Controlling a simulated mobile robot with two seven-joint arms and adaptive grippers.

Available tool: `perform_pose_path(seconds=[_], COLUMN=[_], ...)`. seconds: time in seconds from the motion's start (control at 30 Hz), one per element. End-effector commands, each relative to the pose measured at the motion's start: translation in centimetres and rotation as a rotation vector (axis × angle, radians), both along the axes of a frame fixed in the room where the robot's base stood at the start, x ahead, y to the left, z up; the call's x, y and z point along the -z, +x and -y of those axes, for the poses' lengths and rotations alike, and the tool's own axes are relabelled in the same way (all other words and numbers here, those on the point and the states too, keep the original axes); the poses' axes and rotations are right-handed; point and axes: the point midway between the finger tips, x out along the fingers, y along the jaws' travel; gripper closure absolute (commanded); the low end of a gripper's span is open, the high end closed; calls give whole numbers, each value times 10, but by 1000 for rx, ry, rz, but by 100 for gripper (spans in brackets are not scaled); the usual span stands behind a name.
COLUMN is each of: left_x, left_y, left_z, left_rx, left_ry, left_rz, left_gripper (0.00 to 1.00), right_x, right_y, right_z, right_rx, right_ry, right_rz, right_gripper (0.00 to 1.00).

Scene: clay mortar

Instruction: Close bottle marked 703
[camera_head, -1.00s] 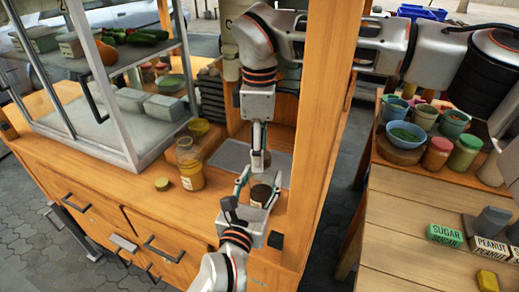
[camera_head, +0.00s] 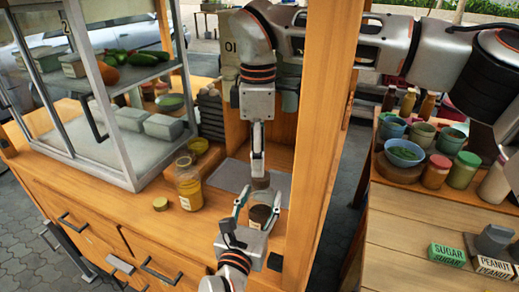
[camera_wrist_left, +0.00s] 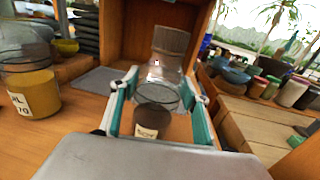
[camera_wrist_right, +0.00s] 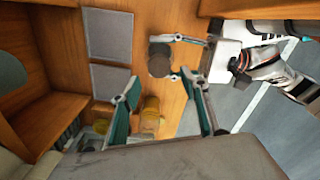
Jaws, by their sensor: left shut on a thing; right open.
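My left gripper (camera_head: 258,213) is shut on a small glass jar with dark contents (camera_wrist_left: 147,120). My right gripper (camera_head: 258,168) is open and empty, pointing down above that cap. In the right wrist view its fingers (camera_wrist_right: 160,100) are spread apart, with dark round tops beyond. A yellow-filled jar (camera_head: 189,188) stands to the left; its label (camera_wrist_left: 20,104) is only partly readable. A small yellow lid (camera_head: 160,203) lies beside it.
A glass display case (camera_head: 120,130) stands at left. A wooden post (camera_head: 318,150) rises right of my grippers. Bowls and jars (camera_head: 405,153) crowd the table at right. Bare counter lies around the yellow lid.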

Motion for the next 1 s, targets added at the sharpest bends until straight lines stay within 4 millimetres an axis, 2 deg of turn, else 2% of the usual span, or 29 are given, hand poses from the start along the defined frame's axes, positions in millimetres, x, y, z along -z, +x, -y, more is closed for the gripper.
perform_pose_path(seconds=[0.17, 1.0], left_x=[1, 1], left_y=[0, 0], left_z=[0, 0], left_rx=[0, 0], left_ry=[1, 1], left_rz=[-2, -2], left_gripper=[100, 100], right_x=[-3, -22], right_y=[0, 0], right_z=[0, 4], right_rx=[-231, -1726], right_ry=[0, -2], right_rz=[1, -2], right_gripper=[55, 55])
